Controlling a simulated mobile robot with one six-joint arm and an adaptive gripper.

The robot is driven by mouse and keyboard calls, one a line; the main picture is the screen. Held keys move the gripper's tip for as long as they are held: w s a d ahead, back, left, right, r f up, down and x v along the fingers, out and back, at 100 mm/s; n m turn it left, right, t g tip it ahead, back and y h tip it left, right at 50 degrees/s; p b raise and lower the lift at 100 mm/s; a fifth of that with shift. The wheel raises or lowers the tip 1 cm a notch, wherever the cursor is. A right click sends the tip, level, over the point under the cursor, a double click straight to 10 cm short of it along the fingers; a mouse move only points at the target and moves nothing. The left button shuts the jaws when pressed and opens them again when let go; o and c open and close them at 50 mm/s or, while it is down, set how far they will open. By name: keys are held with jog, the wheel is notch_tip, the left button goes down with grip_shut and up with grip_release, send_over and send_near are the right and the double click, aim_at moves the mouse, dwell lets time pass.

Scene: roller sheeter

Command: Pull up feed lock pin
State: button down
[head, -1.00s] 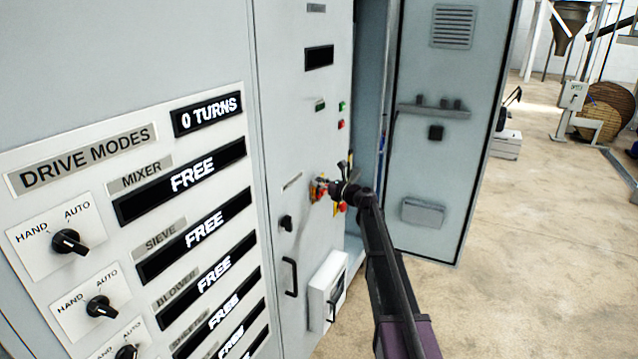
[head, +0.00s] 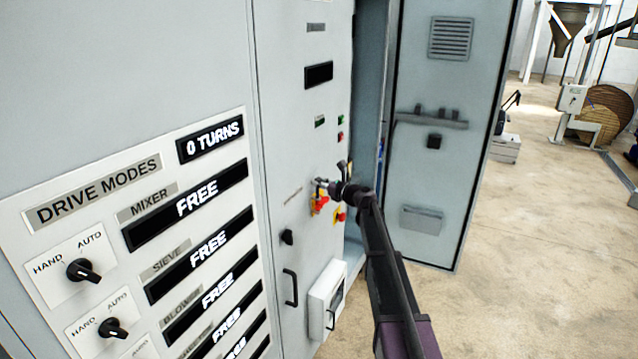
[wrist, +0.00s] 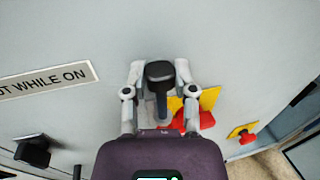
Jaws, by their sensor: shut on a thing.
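The pin's bluish-grey shaft runs down between the fingers. I take it for the feed lock pin, but no label naming it is readable. In the head view my gripper (head: 324,184) is at the grey cabinet front, just above a red handle on a yellow plate (head: 318,204).
The red handle on its yellow plate (wrist: 206,118) is close below right of the fingers. A second red handle (wrist: 246,138) is further right. A black knob (head: 287,237) and a white box (head: 328,297) are lower on the cabinet. An open cabinet door (head: 432,150) stands right.

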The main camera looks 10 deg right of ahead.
jog(key=shift+w+r, duration=0.2)
jog(key=shift+c, duration=2)
grip_release()
jog(key=shift+s, duration=0.1)
jog(key=shift+s, duration=0.15)
jog(key=v, duration=1.1)
jog(key=shift+s+d, duration=0.25)
jog(key=shift+d, duration=0.05)
